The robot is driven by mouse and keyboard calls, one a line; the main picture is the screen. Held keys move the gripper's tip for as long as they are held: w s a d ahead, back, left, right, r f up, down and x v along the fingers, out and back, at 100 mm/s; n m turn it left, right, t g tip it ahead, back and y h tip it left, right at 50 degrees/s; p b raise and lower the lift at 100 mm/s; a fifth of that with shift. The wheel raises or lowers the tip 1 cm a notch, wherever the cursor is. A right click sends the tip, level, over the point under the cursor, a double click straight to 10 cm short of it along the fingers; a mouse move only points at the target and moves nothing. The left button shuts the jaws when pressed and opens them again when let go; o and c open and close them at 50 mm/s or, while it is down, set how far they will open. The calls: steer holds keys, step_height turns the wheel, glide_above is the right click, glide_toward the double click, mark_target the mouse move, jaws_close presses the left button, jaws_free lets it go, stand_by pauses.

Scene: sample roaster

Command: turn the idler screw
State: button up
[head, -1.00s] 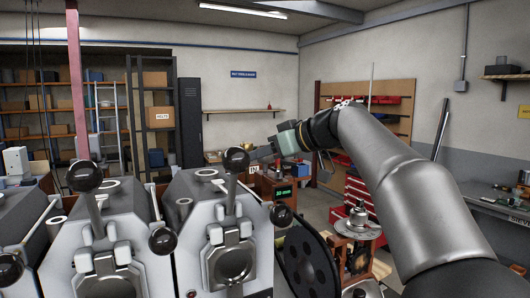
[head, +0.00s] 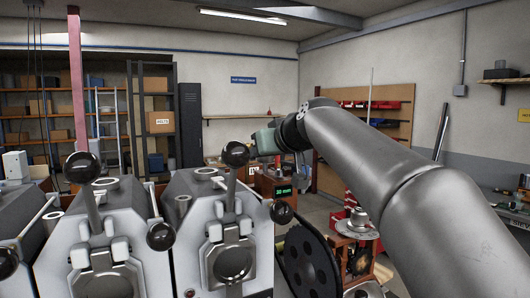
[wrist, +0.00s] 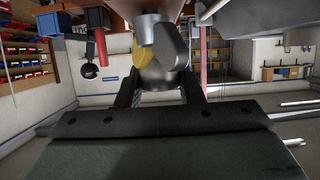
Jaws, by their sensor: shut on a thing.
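My gripper (wrist: 160,82) has its two dark fingers on either side of a grey rounded part (wrist: 166,60) in the wrist view and is shut on it. A yellow piece shows beside that part. I cannot tell for sure whether the grey part is the idler screw. In the head view my gripper's greenish body (head: 266,143) is behind and just right of a black lever knob (head: 235,153) of the nearest roaster. The fingertips are hidden there behind the knob and lever.
Several grey roaster units (head: 222,225) with ball-ended levers stand across the front. A small display (head: 284,191) stands behind. A round-topped stand (head: 357,226) is to the right, below my arm.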

steer(key=shift+a+r+m+t+h+p, duration=0.15)
steer(key=shift+m+t+h+p, duration=0.4)
steer(key=shift+m+h, duration=0.5)
steer(key=shift+m+t+h+p, duration=0.25)
steer(key=shift+m+h+p, duration=0.1)
steer(key=shift+m+h, duration=0.5)
steer(key=shift+h, duration=0.3)
steer(key=o, duration=1)
steer(key=shift+s+d, duration=0.15)
steer(key=shift+d, duration=0.05)
steer(key=b+v, duration=0.3)
steer(key=v, duration=1.4)
steer(key=shift+c, duration=0.2)
